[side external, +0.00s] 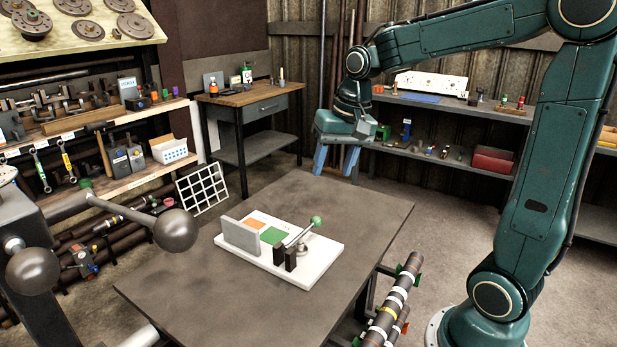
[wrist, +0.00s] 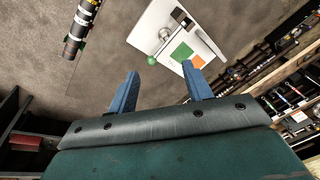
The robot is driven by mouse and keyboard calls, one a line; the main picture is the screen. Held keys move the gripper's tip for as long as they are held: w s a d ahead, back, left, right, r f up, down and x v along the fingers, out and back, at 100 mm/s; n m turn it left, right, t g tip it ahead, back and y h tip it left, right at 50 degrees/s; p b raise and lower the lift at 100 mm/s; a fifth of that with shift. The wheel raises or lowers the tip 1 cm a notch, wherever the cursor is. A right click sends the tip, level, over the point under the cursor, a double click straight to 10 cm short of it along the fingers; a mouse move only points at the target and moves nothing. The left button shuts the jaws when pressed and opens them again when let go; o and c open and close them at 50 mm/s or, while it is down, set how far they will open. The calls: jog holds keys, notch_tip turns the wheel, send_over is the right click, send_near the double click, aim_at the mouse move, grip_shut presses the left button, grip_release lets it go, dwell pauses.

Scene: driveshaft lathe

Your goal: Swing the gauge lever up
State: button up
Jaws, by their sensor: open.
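The gauge lever (side external: 298,237) is a silver rod with a green ball knob (side external: 316,220) at its end. It lies at a low slant on a white base plate (side external: 320,258), near two dark posts (side external: 285,260). The plate bears an orange patch (side external: 252,223), a green patch (side external: 272,236) and a grey upright block (side external: 237,237). My gripper (side external: 335,170) is open and empty, high above and behind the plate, apart from the lever. In the wrist view, the knob (wrist: 151,60) appears between the blue fingertips of my gripper (wrist: 161,70), but lies well below them.
The plate sits on a dark table (side external: 190,285) with bare surface around it. Ball-ended machine handles (side external: 175,230) stand at the left. Banded shafts (side external: 392,305) lie beside the table's right edge. Shelves (side external: 450,155) and a small workbench (side external: 250,97) stand behind.

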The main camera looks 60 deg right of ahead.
aim_at(317, 217)
jog(key=w+d+f+m+g, duration=0.1)
jog(key=w+d+f+m, duration=0.2)
jog(key=w+d+f, duration=0.3)
jog(key=shift+d+m+y, duration=0.4)
jog(key=shift+d, duration=0.8)
jog(key=shift+f, duration=0.1)
jog(key=f, duration=0.4)
jog(key=w+a+f, duration=0.1)
jog(key=f, duration=0.4)
jog(key=w+f, duration=0.1)
jog(key=f, duration=0.3)
jog(key=shift+a+f, duration=0.15)
jog(key=shift+a, duration=0.05)
grip_shut()
